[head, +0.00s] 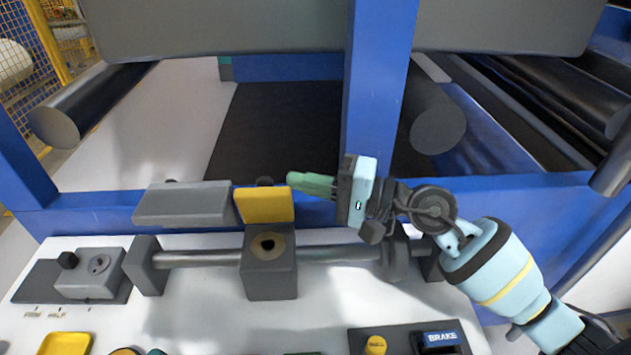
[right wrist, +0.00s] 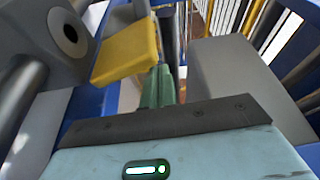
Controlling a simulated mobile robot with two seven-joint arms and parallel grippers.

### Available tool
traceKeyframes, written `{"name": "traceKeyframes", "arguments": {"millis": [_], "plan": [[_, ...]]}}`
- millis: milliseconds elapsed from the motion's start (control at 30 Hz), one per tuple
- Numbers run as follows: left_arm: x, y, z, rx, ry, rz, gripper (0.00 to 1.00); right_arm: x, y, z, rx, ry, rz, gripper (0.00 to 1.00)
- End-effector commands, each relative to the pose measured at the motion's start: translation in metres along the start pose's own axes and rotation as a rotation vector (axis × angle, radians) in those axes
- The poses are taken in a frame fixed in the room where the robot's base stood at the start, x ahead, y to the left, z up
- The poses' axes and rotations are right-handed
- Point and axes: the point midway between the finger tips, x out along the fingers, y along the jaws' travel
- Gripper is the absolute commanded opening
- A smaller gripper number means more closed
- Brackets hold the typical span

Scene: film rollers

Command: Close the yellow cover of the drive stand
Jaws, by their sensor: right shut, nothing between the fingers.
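The yellow cover (head: 264,205) stands raised behind the grey drive stand block (head: 270,275), whose round socket is exposed on top. In the right wrist view the yellow cover (right wrist: 125,52) is tilted up beside the block (right wrist: 68,45) with its dark hole. My right gripper (head: 296,180) comes in from the right, with its green fingers shut and empty. The fingertips are at the upper right corner of the cover in the head view. The green fingers (right wrist: 160,85) also show just beside the cover in the right wrist view; I cannot tell whether they touch it. My left gripper is out of view.
A steel shaft (head: 210,258) runs through the drive stand between grey brackets. A grey plate (head: 184,205) stands left of the cover. A blue upright (head: 380,90) rises behind my gripper.

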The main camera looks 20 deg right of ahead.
Motion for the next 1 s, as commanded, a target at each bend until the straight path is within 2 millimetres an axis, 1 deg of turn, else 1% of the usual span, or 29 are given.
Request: {"name": "traceKeyframes", "arguments": {"millis": [33, 100, 333, 500, 767, 1000], "plan": [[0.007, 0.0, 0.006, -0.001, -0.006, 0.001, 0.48, 0.0, 0.008, 0.006, -0.039, -0.002, -0.014, 0.0], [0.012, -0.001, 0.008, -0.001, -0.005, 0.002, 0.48, -0.001, 0.008, 0.013, -0.096, -0.002, -0.033, 0.0], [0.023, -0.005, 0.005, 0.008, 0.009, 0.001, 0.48, -0.007, 0.01, 0.031, -0.09, -0.001, -0.03, 0.0], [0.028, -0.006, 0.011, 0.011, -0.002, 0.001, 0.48, -0.011, 0.014, 0.043, -0.089, -0.001, -0.031, 0.0], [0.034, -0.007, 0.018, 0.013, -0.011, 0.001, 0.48, -0.016, 0.022, 0.055, -0.088, 0.0, -0.031, 0.0], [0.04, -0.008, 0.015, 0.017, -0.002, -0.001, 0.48, -0.018, 0.026, 0.061, -0.089, 0.001, -0.031, 0.0]]}}
